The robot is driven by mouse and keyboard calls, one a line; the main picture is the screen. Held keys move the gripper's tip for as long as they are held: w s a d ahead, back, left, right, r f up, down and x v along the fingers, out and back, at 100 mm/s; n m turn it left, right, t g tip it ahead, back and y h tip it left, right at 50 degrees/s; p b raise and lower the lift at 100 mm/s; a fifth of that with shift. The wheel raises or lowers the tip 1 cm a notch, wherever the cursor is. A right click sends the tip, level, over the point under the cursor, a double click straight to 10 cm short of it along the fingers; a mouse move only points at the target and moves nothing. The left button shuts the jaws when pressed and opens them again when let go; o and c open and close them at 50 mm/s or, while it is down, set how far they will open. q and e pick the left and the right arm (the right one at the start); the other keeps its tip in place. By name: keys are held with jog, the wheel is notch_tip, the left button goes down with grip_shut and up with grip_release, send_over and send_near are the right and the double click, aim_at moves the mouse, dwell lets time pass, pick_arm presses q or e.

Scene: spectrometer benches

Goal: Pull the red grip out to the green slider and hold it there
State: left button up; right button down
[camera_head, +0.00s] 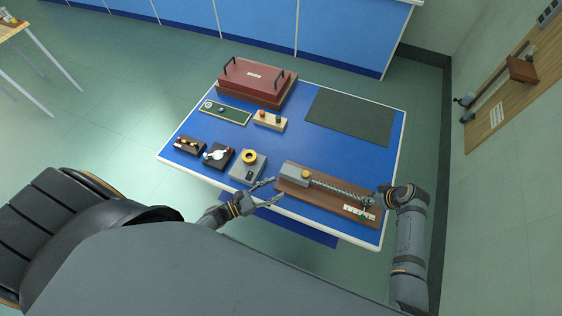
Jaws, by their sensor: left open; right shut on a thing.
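A wooden board (292,188) at the front right of the blue table carries a grey block with a yellow knob (305,175). A coiled spring (338,188) runs stretched from the block to my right gripper (369,201). The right gripper is shut at the spring's outer end; its fingers hide the red grip. A pale scale strip (355,212) lies on the board just below this gripper. Green shows near it, but the slider is too small to place exactly against the grip. My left gripper (275,192) is open and empty, left of the board at the table's front edge.
A grey box with a yellow ring (249,158) and small dark devices stand left of the board. A red case (257,82), a green board (225,112) and a wooden block (270,121) stand behind. A dark mat (350,117) lies bare at the back right.

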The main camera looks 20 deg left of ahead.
aim_at(303, 177)
pick_arm(q)
jog(key=d+n+t+y, duration=0.1)
jog(key=y, duration=0.1)
jog(key=s+d+n+t+y, duration=0.1)
jog(key=d+n+y, duration=0.1)
jog(key=s+d+n+t+y, duration=0.1)
jog(key=d+y, duration=0.1)
jog(key=shift+s+d+f+n, duration=0.15)
jog(key=shift+s+f+n, duration=0.05)
jog(key=shift+n, duration=0.1)
jog(key=x, duration=1.2)
jog(key=shift+w+a, duration=0.1)
jog(key=shift+a, duration=0.25)
jog(key=shift+c, duration=0.4)
